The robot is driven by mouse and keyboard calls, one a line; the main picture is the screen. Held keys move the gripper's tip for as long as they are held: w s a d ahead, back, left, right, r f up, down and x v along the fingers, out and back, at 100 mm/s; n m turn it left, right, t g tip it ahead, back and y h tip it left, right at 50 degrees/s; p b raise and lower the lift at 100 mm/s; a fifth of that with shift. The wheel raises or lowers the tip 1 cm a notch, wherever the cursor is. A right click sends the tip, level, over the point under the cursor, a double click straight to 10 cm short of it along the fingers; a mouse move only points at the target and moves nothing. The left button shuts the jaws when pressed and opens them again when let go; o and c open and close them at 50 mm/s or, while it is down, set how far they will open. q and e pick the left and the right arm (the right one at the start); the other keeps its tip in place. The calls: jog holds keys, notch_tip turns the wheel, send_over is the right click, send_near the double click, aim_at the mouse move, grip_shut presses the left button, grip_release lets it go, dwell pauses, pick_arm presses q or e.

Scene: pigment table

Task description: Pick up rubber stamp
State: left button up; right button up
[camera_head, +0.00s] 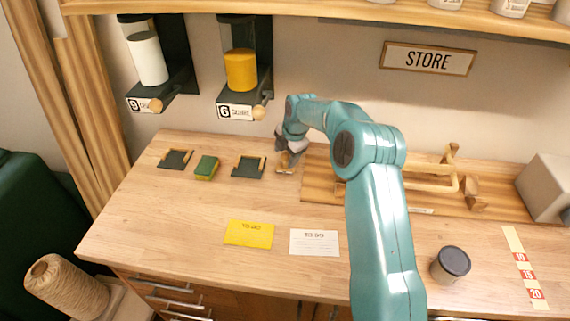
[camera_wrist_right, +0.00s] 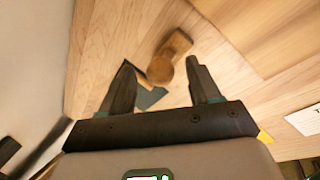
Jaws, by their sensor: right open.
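The rubber stamp (camera_wrist_right: 176,46) looks like a small wooden piece with a round knob. In the right wrist view it lies just beyond and between the fingertips, and I cannot tell whether either finger touches it. In the head view a wooden piece, likely the stamp (camera_head: 284,168), shows below the right gripper near the back of the table, partly hidden by it. My right gripper (camera_head: 291,150) points down over it. Its two fingers are spread apart in the wrist view (camera_wrist_right: 160,66), with nothing held. My left gripper is not in view.
Dark pads with wooden edges (camera_head: 249,167) and a green-and-yellow sponge (camera_head: 206,168) lie left of the gripper. A wooden board with a rack (camera_head: 430,184) is to the right. Yellow (camera_head: 249,233) and white cards (camera_head: 314,243) and a dark-lidded jar (camera_head: 451,264) are nearer.

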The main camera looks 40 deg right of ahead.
jog(key=shift+a+r, duration=0.1)
jog(key=shift+c, duration=0.3)
jog(key=shift+s, duration=0.1)
jog(key=c, duration=0.5)
grip_shut()
